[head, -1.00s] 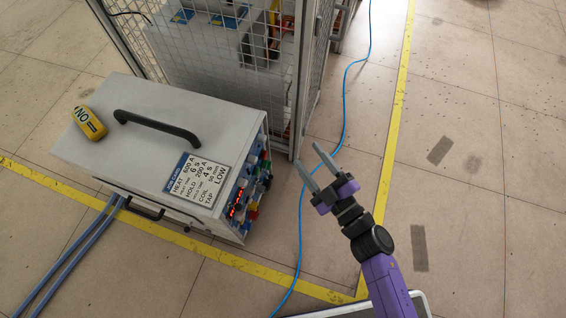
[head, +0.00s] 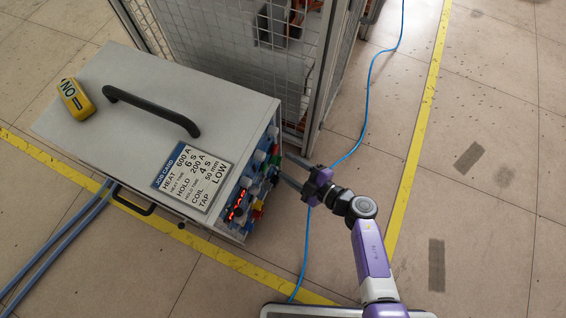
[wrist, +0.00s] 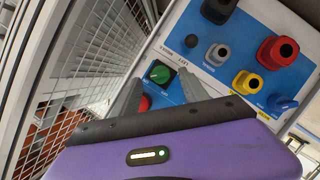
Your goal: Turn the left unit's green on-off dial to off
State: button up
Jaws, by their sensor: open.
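The heater unit (head: 90,85) is a grey box with a black top handle; it is the only such unit in view. Its control panel (wrist: 215,30) is blue and white. The green dial (wrist: 159,72) sits at the panel's left in the wrist view; its setting is too small to read. My gripper (wrist: 160,77) is open, one finger to each side of the dial in that view. Contact is not visible. In the head view my gripper (head: 291,168) is at the panel's right end, its fingertips partly hidden. A red part (wrist: 146,103) shows between the fingers, below the dial.
Grey (wrist: 217,54), yellow (wrist: 246,82) and red (wrist: 277,52) sockets and a blue knob (wrist: 283,103) are on the panel. A wire mesh cage (head: 215,45) stands close behind the unit. A blue cable (head: 371,90) crosses the floor.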

aim_at(277, 160)
jog(key=shift+b+x, duration=0.6)
jog(key=shift+x, duration=1)
grip_shut()
